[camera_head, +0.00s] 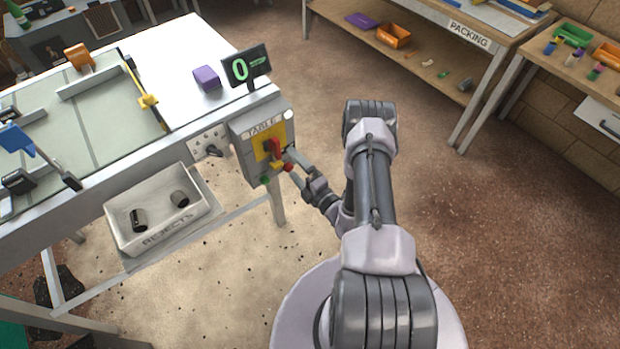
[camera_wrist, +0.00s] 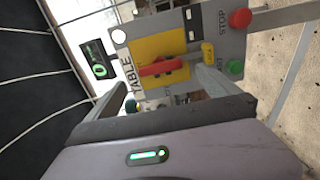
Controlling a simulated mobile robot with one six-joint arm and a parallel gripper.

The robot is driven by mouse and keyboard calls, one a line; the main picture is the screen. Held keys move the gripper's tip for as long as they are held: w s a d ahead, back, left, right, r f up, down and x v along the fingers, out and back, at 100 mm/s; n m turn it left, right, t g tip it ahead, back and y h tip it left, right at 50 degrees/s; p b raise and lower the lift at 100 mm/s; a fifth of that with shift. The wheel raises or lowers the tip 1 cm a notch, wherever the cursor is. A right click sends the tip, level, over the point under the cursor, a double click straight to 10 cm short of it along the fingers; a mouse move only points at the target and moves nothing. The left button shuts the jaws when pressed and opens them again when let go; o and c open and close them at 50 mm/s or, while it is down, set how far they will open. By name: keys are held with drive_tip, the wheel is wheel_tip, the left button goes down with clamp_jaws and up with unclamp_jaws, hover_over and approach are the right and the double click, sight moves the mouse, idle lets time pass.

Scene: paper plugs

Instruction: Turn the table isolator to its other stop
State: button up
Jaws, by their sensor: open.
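The table isolator is a red handle (camera_head: 272,150) on a yellow plate, on the front of a grey box (camera_head: 245,150) labelled TABLE. The handle stands roughly upright in the head view. In the wrist view the red handle (camera_wrist: 160,68) lies across the picture, along the direction from the TABLE label to the STOP button. My gripper (camera_head: 292,166) is in front of the box's lower right part. In the wrist view my gripper (camera_wrist: 164,82) is open, with one finger on each side of the handle's line. The fingers appear empty; I cannot tell whether they touch anything.
A red STOP button (camera_wrist: 240,18) and a green button (camera_wrist: 235,67) sit below the handle on the box. A display (camera_head: 246,67) showing 0 stands above it. A white reject tray (camera_head: 160,215) with dark plugs hangs left. Open floor lies right, before the packing bench (camera_head: 440,35).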

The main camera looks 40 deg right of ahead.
drive_tip(key=s+p, duration=0.1)
drive_tip(key=s, duration=0.8)
drive_tip(key=shift+s, duration=0.35)
drive_tip(key=shift+d, duration=0.15)
